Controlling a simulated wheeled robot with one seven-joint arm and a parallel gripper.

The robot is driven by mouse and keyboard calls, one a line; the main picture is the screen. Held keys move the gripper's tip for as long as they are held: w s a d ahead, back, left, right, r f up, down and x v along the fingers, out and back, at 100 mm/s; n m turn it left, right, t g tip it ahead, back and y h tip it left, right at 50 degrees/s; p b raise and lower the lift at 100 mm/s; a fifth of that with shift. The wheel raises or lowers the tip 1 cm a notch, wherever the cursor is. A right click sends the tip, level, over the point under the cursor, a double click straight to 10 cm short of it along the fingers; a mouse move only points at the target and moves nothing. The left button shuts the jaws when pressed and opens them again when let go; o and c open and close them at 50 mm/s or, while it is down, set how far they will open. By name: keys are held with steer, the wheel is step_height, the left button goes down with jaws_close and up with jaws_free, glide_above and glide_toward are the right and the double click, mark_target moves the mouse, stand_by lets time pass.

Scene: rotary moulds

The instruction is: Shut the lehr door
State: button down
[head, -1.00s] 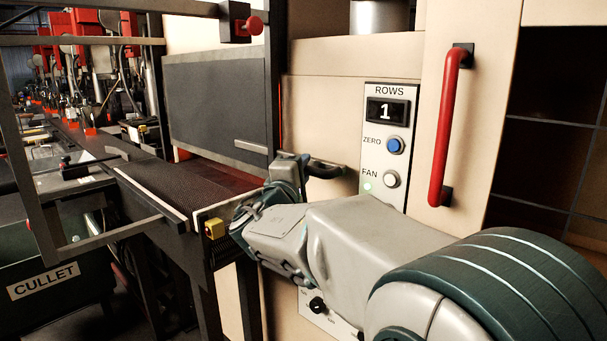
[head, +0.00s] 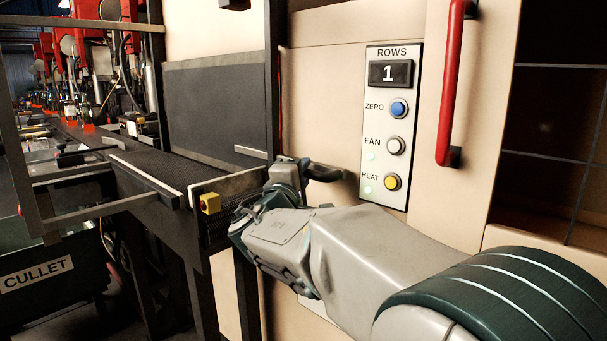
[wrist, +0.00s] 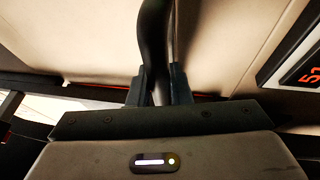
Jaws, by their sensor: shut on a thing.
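The lehr door (head: 215,110) is a dark grey panel across the mouth of the cream housing, left of centre in the head view. Its lower edge is close to the dark belt; whether a thin gap is left I cannot tell. My gripper (head: 300,172) is right of the door, at about the height of the HEAT button. It is shut on a black handle (head: 325,172) that sticks out in front of the cream wall. In the wrist view the handle (wrist: 153,40) runs up from between my two fingers (wrist: 158,88).
A control panel (head: 388,128) with buttons and a display reading 1 is right of my gripper. A fixed red handle (head: 449,85) stands farther right. A yellow box (head: 210,203) sits at the belt's near end. A CULLET bin (head: 40,275) stands lower left.

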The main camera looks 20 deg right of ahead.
steer(key=shift+f, duration=0.5)
steer(key=c, duration=1.3)
jaws_free()
steer(key=shift+r, duration=0.15)
steer(key=p+v, duration=0.1)
steer(key=v, duration=1.3)
steer(key=shift+r, duration=0.1)
steer(key=shift+d, duration=0.1)
